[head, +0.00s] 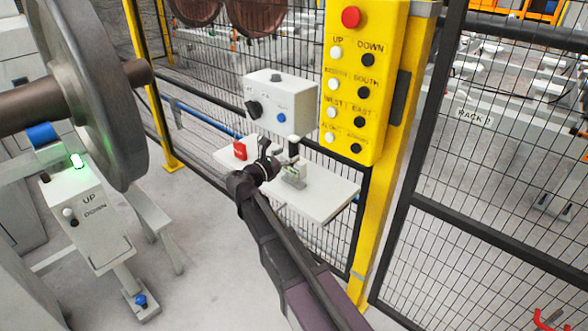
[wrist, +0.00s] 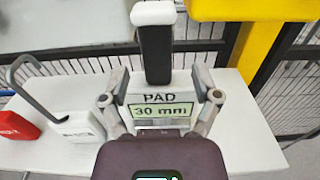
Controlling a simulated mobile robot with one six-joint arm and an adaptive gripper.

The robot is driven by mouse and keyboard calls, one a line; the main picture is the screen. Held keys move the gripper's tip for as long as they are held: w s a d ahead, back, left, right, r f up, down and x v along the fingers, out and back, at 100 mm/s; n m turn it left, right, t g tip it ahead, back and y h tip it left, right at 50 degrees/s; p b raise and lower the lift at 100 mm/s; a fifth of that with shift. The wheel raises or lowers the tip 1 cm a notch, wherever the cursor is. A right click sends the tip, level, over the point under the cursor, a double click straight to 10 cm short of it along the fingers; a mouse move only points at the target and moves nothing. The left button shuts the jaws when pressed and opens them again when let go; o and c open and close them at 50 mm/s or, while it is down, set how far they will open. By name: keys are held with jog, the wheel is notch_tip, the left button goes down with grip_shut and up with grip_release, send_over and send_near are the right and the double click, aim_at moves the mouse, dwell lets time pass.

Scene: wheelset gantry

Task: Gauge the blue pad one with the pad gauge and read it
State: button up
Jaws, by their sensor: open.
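The pad gauge (wrist: 160,97) is a pale block marked PAD, with a display reading 30 mm. It stands on the white shelf, and a black upright with a white top rises just behind its label. My gripper (wrist: 160,105) is open, with one finger on each side of the gauge; I cannot tell whether they touch it. In the head view the gauge (head: 294,175) shows at the end of my arm, partly hidden by my gripper (head: 278,160). A blue pad (head: 42,135) sits under the wheelset axle at the left, well away from my gripper.
The white shelf (head: 325,198) also holds a red block (head: 239,150) and a white block with a grey hook (wrist: 75,125). A grey control box (head: 280,100) and yellow button panel (head: 362,85) stand behind. The wheel (head: 95,90) and UP/DOWN box (head: 88,220) are left.

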aim_at(291, 152)
jog(key=shift+x, duration=1.6)
jog(key=shift+a, duration=0.1)
grip_shut()
